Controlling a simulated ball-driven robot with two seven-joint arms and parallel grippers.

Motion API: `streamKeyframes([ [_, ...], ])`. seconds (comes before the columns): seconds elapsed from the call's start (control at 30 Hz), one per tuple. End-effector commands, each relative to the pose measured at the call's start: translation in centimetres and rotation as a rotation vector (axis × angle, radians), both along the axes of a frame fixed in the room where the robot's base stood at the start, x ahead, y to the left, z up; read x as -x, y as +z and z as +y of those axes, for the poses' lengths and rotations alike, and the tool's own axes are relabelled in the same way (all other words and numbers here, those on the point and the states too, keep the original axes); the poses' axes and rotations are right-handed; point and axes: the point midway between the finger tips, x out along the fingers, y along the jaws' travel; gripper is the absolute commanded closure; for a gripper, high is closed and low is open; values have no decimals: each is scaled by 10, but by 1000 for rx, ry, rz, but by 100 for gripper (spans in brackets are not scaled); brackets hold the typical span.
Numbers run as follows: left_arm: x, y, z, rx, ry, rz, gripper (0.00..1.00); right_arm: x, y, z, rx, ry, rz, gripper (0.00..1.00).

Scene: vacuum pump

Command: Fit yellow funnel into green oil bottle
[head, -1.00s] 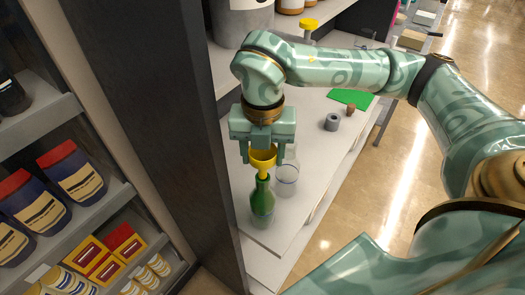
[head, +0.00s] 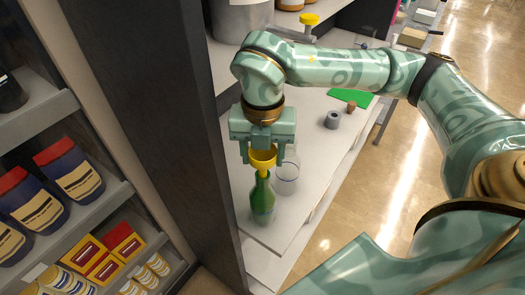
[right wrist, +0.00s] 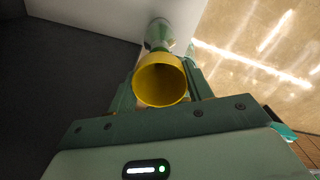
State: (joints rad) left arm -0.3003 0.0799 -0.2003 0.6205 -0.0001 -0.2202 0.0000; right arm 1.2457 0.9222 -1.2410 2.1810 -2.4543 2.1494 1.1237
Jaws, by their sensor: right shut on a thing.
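The yellow funnel (head: 262,163) is upright between the fingers of my right gripper (head: 263,157), which is shut on its cone. The green oil bottle (head: 262,201) stands upright on the pale bench directly below. The funnel's spout is at the bottle's mouth; I cannot tell how far, if at all, it is inside. In the right wrist view the funnel's open cone (right wrist: 161,80) faces the camera, and part of the bottle (right wrist: 159,36) shows beyond it. The cone hides the spout and mouth there. My left gripper is not in view.
A clear glass vessel (head: 287,180) stands close right of the bottle. A grey ring-shaped part (head: 332,120), a small brown piece (head: 351,106) and a green sheet (head: 350,97) lie farther back. A dark upright panel (head: 190,160) borders the bench on the left.

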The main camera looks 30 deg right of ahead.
Motion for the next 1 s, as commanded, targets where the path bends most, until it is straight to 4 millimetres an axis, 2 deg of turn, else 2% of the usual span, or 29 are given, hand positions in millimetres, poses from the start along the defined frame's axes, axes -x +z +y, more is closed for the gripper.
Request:
streamKeyframes([
  [1.0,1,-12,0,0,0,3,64,0,-13,0,-1,0,-1,72],
])
